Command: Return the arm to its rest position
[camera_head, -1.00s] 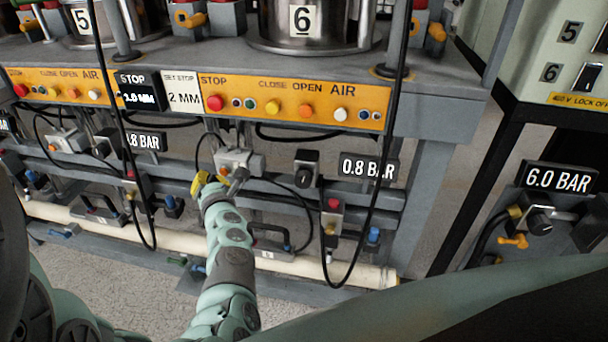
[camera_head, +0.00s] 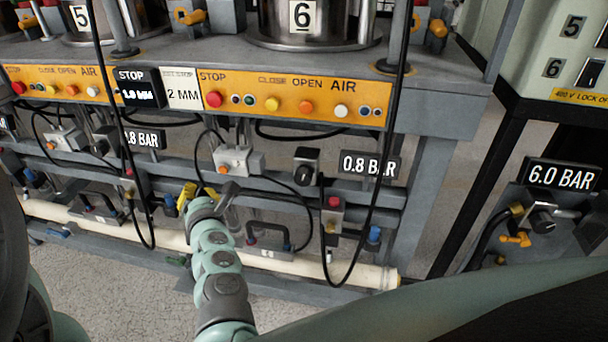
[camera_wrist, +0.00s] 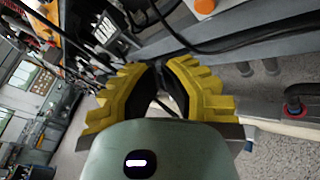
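My gripper (camera_head: 187,197) is low in front of the press bench in the head view, beside the pale horizontal pipe and below the grey valve box with an orange button. Most of it is hidden behind my green wrist. In the wrist view my gripper (camera_wrist: 162,64) has two chunky yellow fingers with dark inner pads. Their tips come together, with a narrow empty gap lower down. No held object shows.
The bench carries an orange control panel (camera_head: 290,98) and press 6 (camera_head: 305,20). A lower rail holds a 0.8 BAR sign (camera_head: 370,165). Black hoses (camera_head: 375,190) hang in front. The pale pipe (camera_head: 330,268) runs below. A 6.0 BAR unit (camera_head: 562,176) stands right. Open floor lies front left.

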